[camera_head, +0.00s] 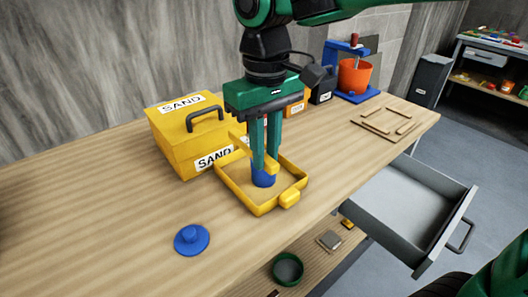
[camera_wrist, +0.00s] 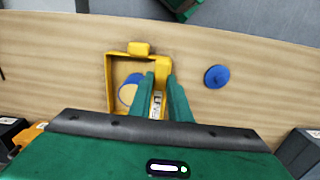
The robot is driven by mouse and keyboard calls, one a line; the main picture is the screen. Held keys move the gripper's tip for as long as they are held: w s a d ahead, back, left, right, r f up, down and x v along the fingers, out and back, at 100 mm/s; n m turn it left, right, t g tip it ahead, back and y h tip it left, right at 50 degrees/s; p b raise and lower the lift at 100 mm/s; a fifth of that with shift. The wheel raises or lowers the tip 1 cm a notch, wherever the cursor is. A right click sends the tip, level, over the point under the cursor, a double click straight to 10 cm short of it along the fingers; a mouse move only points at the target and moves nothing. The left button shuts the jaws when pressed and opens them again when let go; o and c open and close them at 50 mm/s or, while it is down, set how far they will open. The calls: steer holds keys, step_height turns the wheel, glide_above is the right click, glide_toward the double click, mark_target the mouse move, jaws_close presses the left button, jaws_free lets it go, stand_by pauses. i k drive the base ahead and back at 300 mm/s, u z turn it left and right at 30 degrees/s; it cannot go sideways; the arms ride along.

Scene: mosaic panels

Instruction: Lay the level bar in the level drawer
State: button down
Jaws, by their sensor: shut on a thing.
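My gripper (camera_head: 265,165) is shut on a yellow bar (camera_head: 240,143), which sticks out to the left of the fingers in the head view. In the wrist view the bar (camera_wrist: 157,103) shows a white label reading roughly "LEVEL" between the fingers. The gripper holds it over a yellow tray (camera_head: 247,205) in front of the sand box; whether the bar touches the tray is unclear. A grey drawer (camera_head: 395,203) is pulled open at the right of the bench and looks empty.
A yellow sand box (camera_head: 175,150) stands behind the tray. A blue lid (camera_head: 192,239) lies front left. An orange bucket in a blue stand (camera_head: 355,95) and a wooden frame (camera_head: 375,130) are further back. The bench between tray and drawer is clear.

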mark_target(411, 213)
steer(key=u, duration=0.05)
steer(key=k, duration=0.95)
steer(key=z, duration=0.05)
